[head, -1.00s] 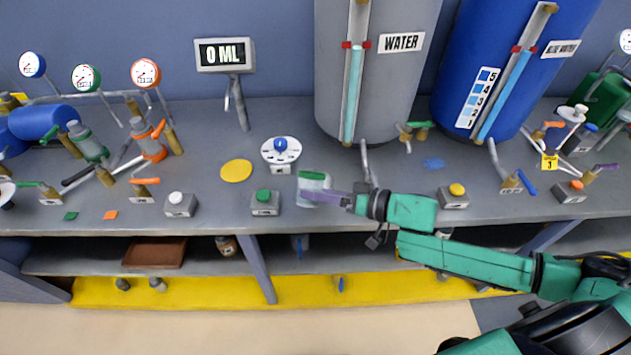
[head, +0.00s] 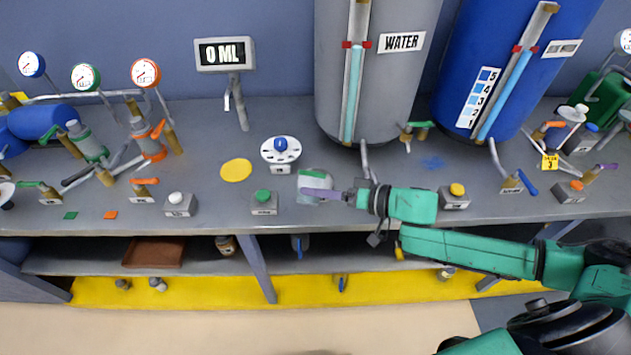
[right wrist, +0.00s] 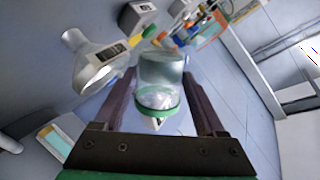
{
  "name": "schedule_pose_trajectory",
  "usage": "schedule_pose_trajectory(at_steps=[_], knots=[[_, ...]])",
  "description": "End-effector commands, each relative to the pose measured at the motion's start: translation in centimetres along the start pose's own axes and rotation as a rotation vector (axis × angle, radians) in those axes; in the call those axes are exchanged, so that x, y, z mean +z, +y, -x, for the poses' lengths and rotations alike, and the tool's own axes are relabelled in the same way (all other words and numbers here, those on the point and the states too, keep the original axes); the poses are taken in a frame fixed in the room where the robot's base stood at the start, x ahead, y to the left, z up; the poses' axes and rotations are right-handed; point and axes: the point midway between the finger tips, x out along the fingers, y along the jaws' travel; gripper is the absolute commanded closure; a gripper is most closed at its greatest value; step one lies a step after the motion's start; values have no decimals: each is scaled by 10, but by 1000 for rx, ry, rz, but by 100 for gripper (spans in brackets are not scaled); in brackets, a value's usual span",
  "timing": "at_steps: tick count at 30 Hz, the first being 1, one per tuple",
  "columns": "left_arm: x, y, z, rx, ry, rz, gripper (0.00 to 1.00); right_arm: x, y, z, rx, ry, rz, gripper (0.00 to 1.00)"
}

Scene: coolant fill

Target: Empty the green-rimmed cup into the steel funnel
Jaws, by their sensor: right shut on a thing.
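The green-rimmed cup (head: 315,183) is clear, with a green band, and is held over the front part of the bench. My right gripper (head: 333,194) has purple fingers and comes in from the right, shut on the cup. In the right wrist view the cup (right wrist: 160,82) is between the two fingers (right wrist: 158,105), its green rim toward the gripper. Pale, shiny contents show inside the rim. The cup looks tilted, but I cannot tell how far. My left gripper is not in view.
A display (head: 224,54) reads 0 ML. A grey WATER tank (head: 385,85) and a blue tank (head: 465,75) stand behind. A green-button box (head: 264,202), a white dial (head: 281,151) and a yellow disc (head: 236,170) are left of the cup. Valves crowd the bench's left end.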

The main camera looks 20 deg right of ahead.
Motion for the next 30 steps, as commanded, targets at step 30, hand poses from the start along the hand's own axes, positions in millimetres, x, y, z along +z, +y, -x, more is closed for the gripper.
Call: schedule_pose_trajectory(at_steps=[30], knots=[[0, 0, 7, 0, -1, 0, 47, -1, 0, 0, -7, -43, -126, 87]])
